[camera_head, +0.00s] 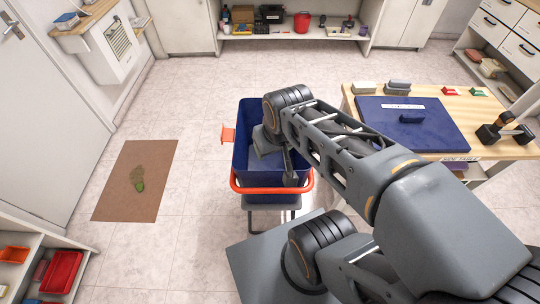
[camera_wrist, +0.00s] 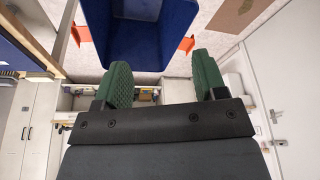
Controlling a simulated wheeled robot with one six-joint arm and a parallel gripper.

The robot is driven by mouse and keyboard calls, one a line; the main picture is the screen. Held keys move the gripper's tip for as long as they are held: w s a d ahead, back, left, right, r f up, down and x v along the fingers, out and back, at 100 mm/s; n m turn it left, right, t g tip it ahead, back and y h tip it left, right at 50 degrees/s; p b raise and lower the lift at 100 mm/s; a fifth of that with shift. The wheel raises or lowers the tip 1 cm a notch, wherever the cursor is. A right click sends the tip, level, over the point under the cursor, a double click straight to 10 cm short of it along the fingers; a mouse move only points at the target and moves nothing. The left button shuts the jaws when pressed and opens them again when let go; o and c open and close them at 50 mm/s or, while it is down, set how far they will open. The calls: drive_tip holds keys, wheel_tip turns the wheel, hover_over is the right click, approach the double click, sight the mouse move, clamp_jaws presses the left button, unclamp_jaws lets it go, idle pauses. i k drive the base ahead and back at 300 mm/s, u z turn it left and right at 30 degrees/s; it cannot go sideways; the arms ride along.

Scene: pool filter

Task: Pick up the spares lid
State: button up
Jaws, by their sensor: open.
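The spares lid appears to be the flat, dark blue square panel (camera_head: 425,132) with a pale label strip and a small dark handle on top. It lies flat on the wooden table at the right in the head view. My gripper is over the blue bin, left of the table and well apart from the lid. In the wrist view my gripper (camera_wrist: 163,82) shows two green textured fingers, spread wide with nothing between them. In the head view my arm hides much of the gripper. A blue patch at the wrist view's left edge may be the lid.
The blue bin (camera_head: 242,165) with a red-orange handle (camera_head: 272,189) stands on a low stand. The wooden table (camera_head: 474,107) also bears a dark dumbbell-like object (camera_head: 505,131) and small blocks. A brown mat (camera_head: 135,180) lies left. Floor between mat and bin is clear.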

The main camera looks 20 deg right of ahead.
sight(420, 124)
drive_tip(key=z, duration=2)
